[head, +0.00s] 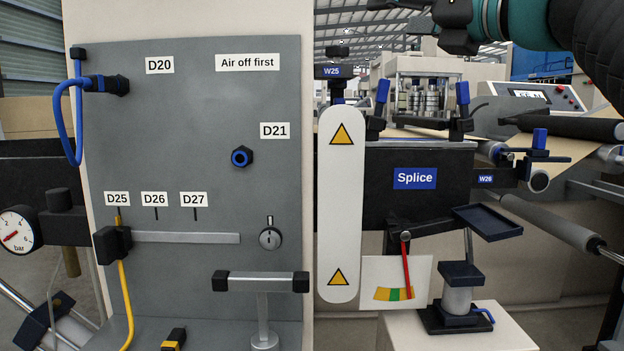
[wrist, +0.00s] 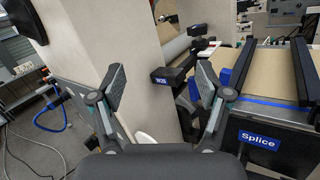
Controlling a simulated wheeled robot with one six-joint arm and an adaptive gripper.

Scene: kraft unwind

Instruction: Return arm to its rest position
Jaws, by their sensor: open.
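My gripper (wrist: 160,84) is open in the wrist view, with its two fingers spread wide and nothing between them. Beyond the gap are a pale post and the black W25 block (wrist: 168,77). In the head view, my arm reaches in from the top right corner. A dark part of its end (head: 458,28) shows at the top edge, above the splice table, and both fingertips cannot be made out there. The gripper appears clear of the panel and the table.
The grey panel (head: 200,200) with a blue hose (head: 66,120), a yellow cable (head: 125,290) and a T-handle (head: 262,285) stands at left. A white guard (head: 340,200) is mid-picture. The black Splice beam (head: 350,195), clamps and rollers (head: 560,225) fill the right.

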